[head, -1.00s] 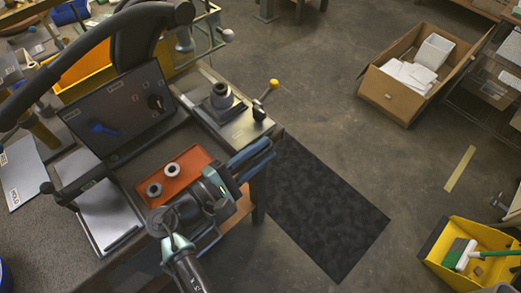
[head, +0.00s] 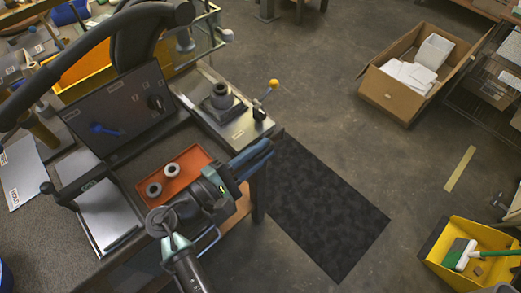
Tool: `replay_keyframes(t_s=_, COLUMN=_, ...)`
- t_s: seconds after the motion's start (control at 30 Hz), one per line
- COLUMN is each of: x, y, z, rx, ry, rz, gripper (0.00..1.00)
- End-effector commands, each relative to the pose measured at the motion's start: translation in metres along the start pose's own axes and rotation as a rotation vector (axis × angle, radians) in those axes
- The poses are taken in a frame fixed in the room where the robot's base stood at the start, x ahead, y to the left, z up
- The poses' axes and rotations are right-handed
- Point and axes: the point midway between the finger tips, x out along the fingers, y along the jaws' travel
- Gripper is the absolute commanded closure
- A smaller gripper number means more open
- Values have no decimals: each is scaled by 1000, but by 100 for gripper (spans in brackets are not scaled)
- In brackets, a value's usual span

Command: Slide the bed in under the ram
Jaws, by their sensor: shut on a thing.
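I cannot pick out the ram for sure; a black curved frame (head: 135,45) rises behind the plate's left, above a dark switch panel (head: 120,105).
An orange tray (head: 190,160) with two grey rings lies left of my gripper. A flat metal plate (head: 105,215) lies farther left. A black mat (head: 325,210) covers the floor right of the table. A cardboard box (head: 395,95) and a yellow bin (head: 440,240) stand beyond it.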

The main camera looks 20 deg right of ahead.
Motion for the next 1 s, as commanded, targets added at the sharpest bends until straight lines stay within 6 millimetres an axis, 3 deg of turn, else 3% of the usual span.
replay_keyframes(t_s=0.53, x=-1, y=-4, z=-2, rx=-10, ry=3, rz=-4, gripper=100)
replay_keyframes(t_s=0.8, x=-2, y=11, z=-30, rx=-6, ry=6, rz=-5, gripper=100)
replay_keyframes(t_s=1.0, x=-2, y=19, z=-37, rx=-10, ry=7, rz=-4, gripper=100)
